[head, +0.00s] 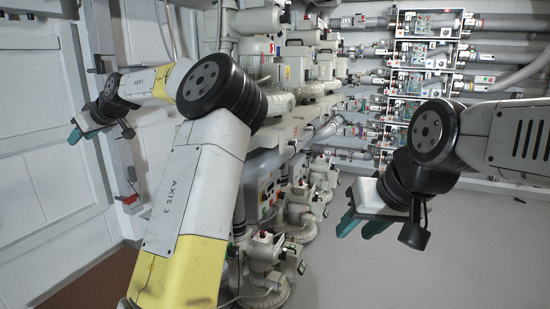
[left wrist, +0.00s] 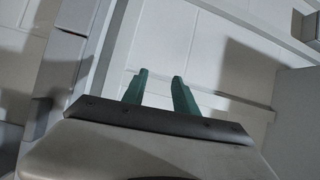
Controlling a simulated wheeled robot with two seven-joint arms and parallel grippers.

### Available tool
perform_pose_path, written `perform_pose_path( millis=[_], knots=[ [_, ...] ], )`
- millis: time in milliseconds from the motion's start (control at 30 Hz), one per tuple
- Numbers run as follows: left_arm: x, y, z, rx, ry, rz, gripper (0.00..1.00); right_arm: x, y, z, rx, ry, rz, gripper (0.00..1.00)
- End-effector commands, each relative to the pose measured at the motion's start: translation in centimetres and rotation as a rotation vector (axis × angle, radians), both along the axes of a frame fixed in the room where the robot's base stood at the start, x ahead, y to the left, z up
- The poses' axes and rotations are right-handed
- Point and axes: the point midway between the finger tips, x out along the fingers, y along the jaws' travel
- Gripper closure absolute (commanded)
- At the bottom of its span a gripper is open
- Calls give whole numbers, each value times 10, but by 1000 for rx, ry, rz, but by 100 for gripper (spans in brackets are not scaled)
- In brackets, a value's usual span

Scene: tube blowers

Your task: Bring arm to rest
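My left arm comes in from the lower left of the head view, bends at a black joint and reaches left. My left gripper (head: 74,134) hangs in front of the white panelled wall. Its two green fingers also show in the left wrist view (left wrist: 160,88), parted with nothing between them. My right arm comes in from the right. My right gripper (head: 358,230) points down and left over the grey floor, its two green fingers apart and empty.
Tube blowers (head: 285,75) with pipes and valves fill the middle. A rack of green circuit boards (head: 428,55) stands at the back right. A white panelled wall (head: 40,150) is at the left, close behind my left gripper. Grey floor (head: 440,265) is clear at the lower right.

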Motion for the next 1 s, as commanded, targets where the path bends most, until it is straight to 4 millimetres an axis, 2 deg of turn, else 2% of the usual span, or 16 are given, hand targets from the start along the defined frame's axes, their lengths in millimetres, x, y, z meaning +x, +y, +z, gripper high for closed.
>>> perform_pose_path(
  millis=[33, 100, 133, 200, 267, 333, 467, 500, 567, 700, 833, 900, 1000],
  knots=[
    [-16, 3, -38, -118, 18, -9, 65, 0, 0, 0, 0, 0, 0, 64],
    [-31, -8, -84, -263, 49, -46, 65, 0, 0, 0, 0, 0, 0, 64],
    [-35, -17, -101, -321, 64, -68, 65, 0, 0, 0, 0, 0, 0, 64],
    [-46, -43, -133, -447, 89, -132, 65, 0, 0, 0, 0, 0, 0, 64],
    [-53, -71, -151, -542, 106, -202, 65, 0, 0, 0, 0, 0, 0, 64],
    [-61, -109, -164, -638, 123, -296, 65, 0, 0, 0, 0, 0, 0, 64],
    [-80, -183, -164, -760, 146, -504, 65, 0, 0, 0, 0, 0, 0, 64],
    [-88, -206, -159, -783, 153, -575, 65, 0, 0, 0, 0, 0, 0, 64],
    [-102, -239, -150, -800, 163, -683, 65, 0, 0, 0, 0, 0, 0, 64],
    [-145, -311, -121, -771, 193, -940, 65, 0, 0, 0, 0, 0, 0, 64],
    [-194, -363, -101, -663, 239, -1151, 65, 0, 0, 0, 0, 0, 0, 64],
    [-218, -383, -95, -589, 269, -1237, 65, 0, 0, 0, 0, 0, 0, 64],
    [-246, -403, -94, -492, 313, -1321, 65, 0, 0, 0, 0, 0, 0, 64]
  ],
)
